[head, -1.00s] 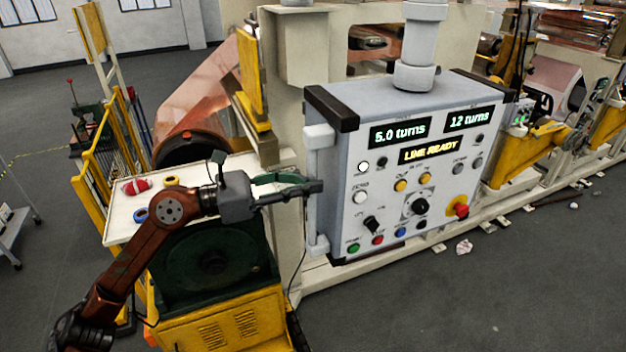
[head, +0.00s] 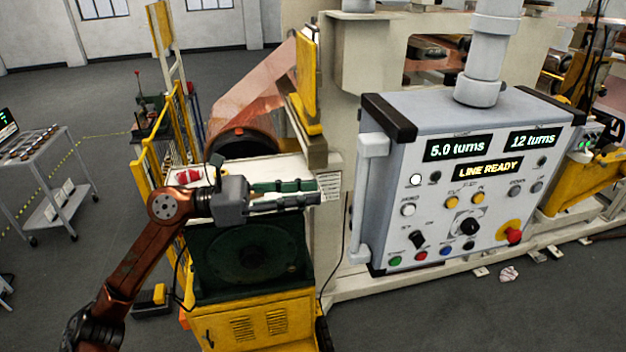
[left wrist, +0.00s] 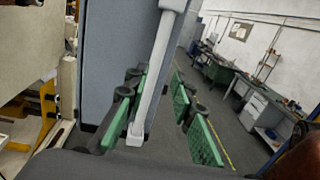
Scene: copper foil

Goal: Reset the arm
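My left arm (head: 140,250) comes in from the left in the head view, its forearm bent toward the control box. My left gripper (head: 318,194) points right, open and empty, with a gap between its green-padded fingers. It is left of the control box handle (head: 370,205) and apart from it in the head view. In the left wrist view, the green pads of the gripper (left wrist: 160,108) are spread, with the pale handle bar (left wrist: 160,80) and grey box side seen between and beyond them. My right gripper is in neither view.
The grey control box (head: 400,130) reads "5.0 turns", "12 turns" and "LINE READY". A yellow and green machine (head: 250,260) stands below my gripper. A cart (head: 40,175) stands far left; open floor lies between.

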